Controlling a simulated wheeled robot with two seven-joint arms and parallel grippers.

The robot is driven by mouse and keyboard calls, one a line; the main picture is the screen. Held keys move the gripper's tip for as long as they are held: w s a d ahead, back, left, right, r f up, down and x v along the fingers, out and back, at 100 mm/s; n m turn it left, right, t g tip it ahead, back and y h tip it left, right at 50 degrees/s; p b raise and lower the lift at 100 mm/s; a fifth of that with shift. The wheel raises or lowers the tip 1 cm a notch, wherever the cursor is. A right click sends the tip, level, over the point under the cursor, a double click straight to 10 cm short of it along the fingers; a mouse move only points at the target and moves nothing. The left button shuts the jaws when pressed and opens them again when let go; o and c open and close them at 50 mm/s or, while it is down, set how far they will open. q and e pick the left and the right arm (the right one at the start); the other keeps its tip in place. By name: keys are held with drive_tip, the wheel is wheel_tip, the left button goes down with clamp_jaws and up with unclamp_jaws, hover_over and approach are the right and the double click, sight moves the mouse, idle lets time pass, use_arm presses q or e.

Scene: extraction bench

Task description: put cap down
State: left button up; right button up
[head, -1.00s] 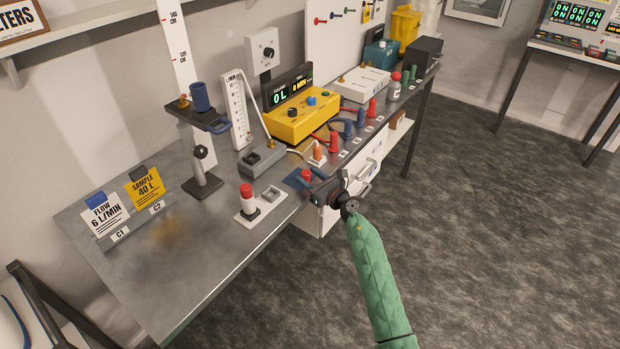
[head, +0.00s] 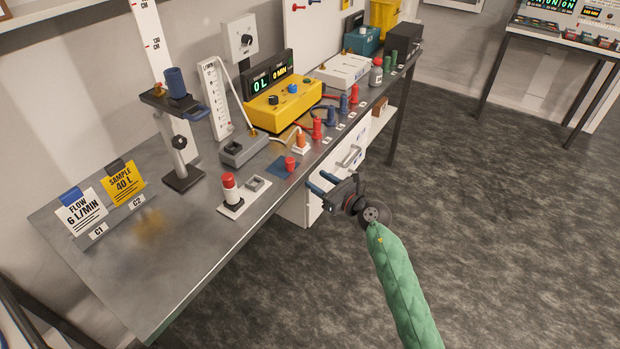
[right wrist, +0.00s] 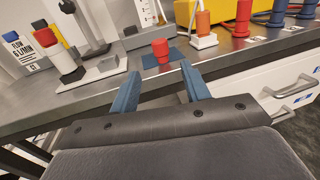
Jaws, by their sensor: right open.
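A small red cap (head: 290,164) stands on a blue mat (head: 276,168) near the front edge of the bench. The cap also shows in the right wrist view (right wrist: 160,50), beyond my fingertips, with the blue mat (right wrist: 176,56) under it. My right gripper (head: 318,184) is open and empty, just off the front edge of the bench and apart from the cap. Its two blue fingers also show in the right wrist view (right wrist: 160,82), spread apart with nothing between them. My left gripper is not in view.
A white holder (head: 243,205) with a red-topped white tube (head: 230,188) stands left of the mat. A grey block (head: 244,149) and a yellow pump (head: 284,104) stand behind. Several coloured cartridges line the bench edge to the right.

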drive_tip(key=s+d+f+m+h, duration=0.4)
drive_tip(key=s+d+f+m, duration=0.1)
drive_tip(key=f+m, duration=0.55)
drive_tip(key=s+d+f+m+h, duration=0.4)
drive_tip(key=s+f+m+h, duration=0.1)
drive_tip(key=f+m, duration=0.6)
drive_tip(key=s+d+f+m+h, duration=0.4)
drive_tip(key=s+d+f+m, duration=0.1)
drive_tip(key=f+m, duration=0.6)
drive_tip(key=s+a+f+m+g, duration=0.1)
drive_tip(key=s+f+m+g, duration=0.4)
drive_tip(key=s+f, duration=0.7)
drive_tip(key=s+a+f+m+g+y, duration=0.1)
drive_tip(key=s+f+m+g, duration=0.4)
drive_tip(key=s+f, duration=0.7)
drive_tip(key=s+g, duration=0.1)
drive_tip(key=s, duration=0.7)
drive_tip(key=shift+s+a+g, duration=0.15)
drive_tip(key=shift+a+g, duration=0.2)
drive_tip(key=shift+g, duration=0.05)
